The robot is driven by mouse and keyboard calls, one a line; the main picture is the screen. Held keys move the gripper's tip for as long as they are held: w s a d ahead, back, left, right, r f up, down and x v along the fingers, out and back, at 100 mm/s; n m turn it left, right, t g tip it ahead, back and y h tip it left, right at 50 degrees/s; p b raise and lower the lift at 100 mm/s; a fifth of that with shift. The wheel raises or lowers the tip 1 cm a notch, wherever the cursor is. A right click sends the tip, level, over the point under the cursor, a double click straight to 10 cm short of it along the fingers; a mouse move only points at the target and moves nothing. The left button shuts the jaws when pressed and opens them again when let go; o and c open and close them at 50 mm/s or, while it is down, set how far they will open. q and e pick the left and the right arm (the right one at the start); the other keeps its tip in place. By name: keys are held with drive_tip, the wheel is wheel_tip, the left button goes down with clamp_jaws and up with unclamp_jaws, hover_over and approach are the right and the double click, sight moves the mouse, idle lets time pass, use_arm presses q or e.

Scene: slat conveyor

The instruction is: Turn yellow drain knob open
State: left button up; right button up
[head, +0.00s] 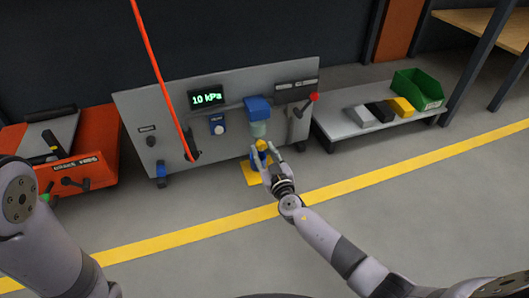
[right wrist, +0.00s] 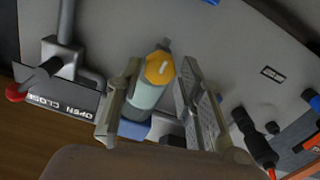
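The yellow drain knob (head: 261,145) is at the bottom of a clear bowl (head: 258,129) under a blue filter head (head: 257,108) on the grey panel. In the right wrist view the knob (right wrist: 160,69) shows a pale line on its face. My right gripper (head: 268,157) is at the knob, below the bowl. In the right wrist view its fingers (right wrist: 160,75) stand apart on either side of the knob and bowl, with gaps visible; contact cannot be told. My left arm shows at the left of the head view, but its gripper does not.
The panel carries a 10 kPa display (head: 207,99), a blue-and-white knob (head: 217,125) and a red-tipped lever (head: 313,97) near the bowl. A red hose (head: 158,70) hangs in front. A yellow plate (head: 251,174) lies below. A low shelf (head: 346,125) stands right.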

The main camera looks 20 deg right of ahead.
clamp_jaws()
drive_tip(key=shift+n, duration=0.4)
drive_tip(key=n, duration=0.2)
drive_tip(key=shift+n, duration=2.4)
drive_tip(key=shift+o, duration=2.2)
unclamp_jaws()
